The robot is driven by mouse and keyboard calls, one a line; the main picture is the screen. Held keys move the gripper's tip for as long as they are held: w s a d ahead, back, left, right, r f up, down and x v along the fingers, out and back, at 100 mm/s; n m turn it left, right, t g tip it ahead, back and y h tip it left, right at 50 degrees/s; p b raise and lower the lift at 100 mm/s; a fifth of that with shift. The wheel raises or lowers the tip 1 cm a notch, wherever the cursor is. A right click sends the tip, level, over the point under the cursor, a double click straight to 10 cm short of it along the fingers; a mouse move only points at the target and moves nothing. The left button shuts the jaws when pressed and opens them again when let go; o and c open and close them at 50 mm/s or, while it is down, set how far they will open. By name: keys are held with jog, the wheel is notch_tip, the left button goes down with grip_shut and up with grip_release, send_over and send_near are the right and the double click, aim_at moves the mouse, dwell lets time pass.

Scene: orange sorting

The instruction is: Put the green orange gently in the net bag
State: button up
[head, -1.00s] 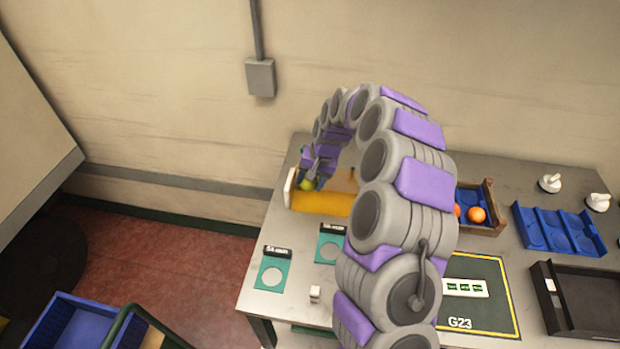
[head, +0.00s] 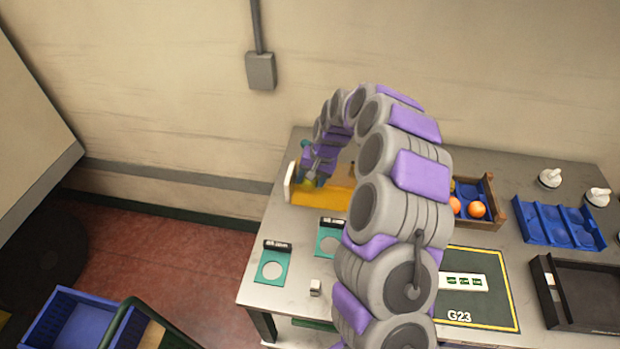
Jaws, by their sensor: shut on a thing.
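My gripper (head: 311,178) is at the far left of the table, at the end of my curved arm. It is shut on the green orange (head: 312,184), of which only a small yellow-green part shows between the fingers. The yellow thing that looks like the net bag (head: 325,196) lies directly below, with a pale upright board at its left end. The orange is over or at the bag's left part; I cannot tell whether it touches the bag. My arm hides the bag's right end.
A wooden crate (head: 499,213) with oranges stands right of my arm. Blue trays (head: 560,228) and a dark tray (head: 585,300) lie farther right. Teal scale-like pads (head: 272,268) and a small pale block (head: 315,287) are at front left. A dark G23 mat (head: 490,305) lies in front.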

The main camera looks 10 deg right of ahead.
jog(key=o, duration=1.1)
jog(key=shift+o, duration=0.2)
jog(key=shift+r, duration=0.15)
jog(key=shift+r+p, duration=1.6)
jog(key=shift+r, duration=2.2)
